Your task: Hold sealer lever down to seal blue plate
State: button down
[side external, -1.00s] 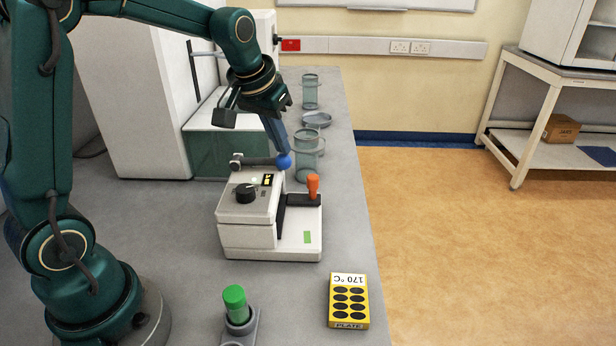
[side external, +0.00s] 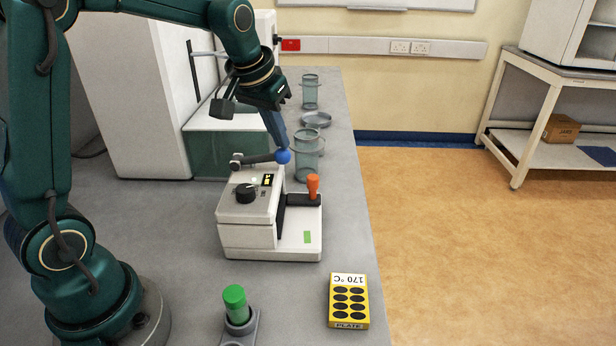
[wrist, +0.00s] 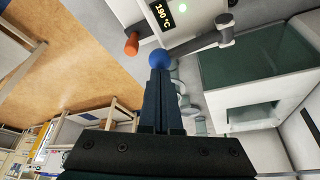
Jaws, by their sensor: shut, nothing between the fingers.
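The sealer (side external: 248,222) is a white machine with a black knob (side external: 245,194) and a small lit display (side external: 267,180). The display reads 190 °C in the wrist view (wrist: 163,13). Its dark lever (side external: 259,159) lies nearly level above the back of the body and ends in a blue ball (side external: 283,157). My gripper (side external: 280,145) is shut and empty, with its tips at the top of the ball; I cannot tell if they touch. In the wrist view the ball (wrist: 159,59) shows just beyond the fingertips (wrist: 159,73). I see no blue plate.
An orange handle (side external: 313,183) stands on the sealer's dark slide. A yellow block (side external: 348,308) marked 170 °C and PLATE lies at the front right. A green-capped tube (side external: 235,298) stands in a holder at the front. Clear jars (side external: 308,150) stand behind the sealer.

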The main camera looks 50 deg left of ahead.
jog(key=shift+r, duration=0.25)
jog(key=shift+a+r, duration=0.1)
jog(key=shift+r, duration=0.95)
jog(key=shift+r, duration=2.45)
jog(key=s+d+r+m+t, duration=0.2)
jog(key=s+d, duration=0.5)
jog(key=s, duration=0.3)
jog(key=s+d+f+m+h, duration=0.1)
jog(key=s+f, duration=0.7)
jog(key=f, duration=0.1)
jog(key=shift+s+d+g, duration=0.35)
jog(key=shift+g, duration=0.05)
